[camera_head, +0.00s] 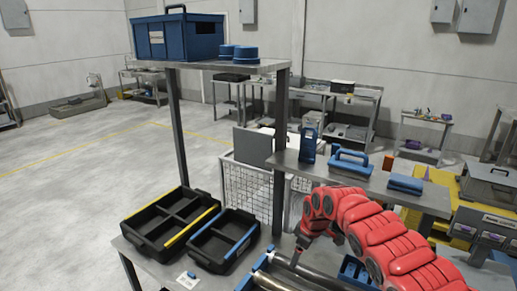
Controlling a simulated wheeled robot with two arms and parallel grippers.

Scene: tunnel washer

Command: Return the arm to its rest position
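My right arm, red with dark joints, comes in from the lower right. It arches up and left over the workbench (158,272), then bends down. Its end, with the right gripper (301,244), points down near the long grey rollers or tubes in a blue-edged holder (262,264). The fingers are too small and dark to tell whether they are open or shut, and I see nothing clearly held. My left arm and gripper are not in view.
Two black divided trays (170,222) (224,240) lie left of the arm. A shelf (428,198) with blue items stands close behind it. A taller shelf holds a blue crate (180,38). Open floor (60,160) lies at the left.

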